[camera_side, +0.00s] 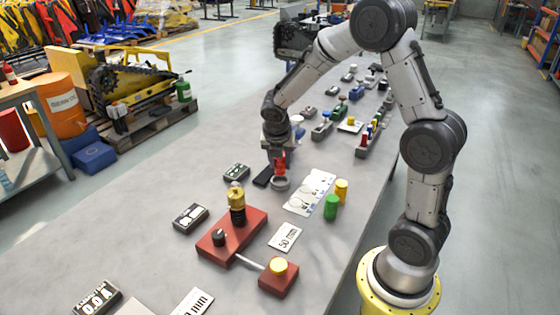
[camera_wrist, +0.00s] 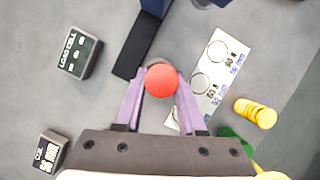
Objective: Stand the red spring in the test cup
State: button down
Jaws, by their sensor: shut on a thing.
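The red spring (camera_side: 280,165) is upright between the fingers of my gripper (camera_side: 279,158). In the wrist view its round red top (camera_wrist: 161,80) shows between the two purple fingertips (camera_wrist: 160,88), which are shut on it. The test cup (camera_side: 281,185), a small grey ring-shaped cup, is directly under the spring in the side view. The spring's lower end is at the cup's rim; I cannot tell whether it is inside or just above.
A white card with printed circles (camera_side: 309,194) lies right of the cup. Yellow (camera_side: 341,190) and green (camera_side: 331,208) springs stand beside it. A load cell box (camera_side: 236,172) is at left. A red-based fixture (camera_side: 218,240) stands in front. Several small items fill the bench behind.

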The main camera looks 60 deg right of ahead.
jog(key=shift+f, duration=1.8)
dwell(1.4)
grip_release()
dwell(0.6)
jog(key=shift+r, duration=0.1)
jog(key=shift+r, duration=3.4)
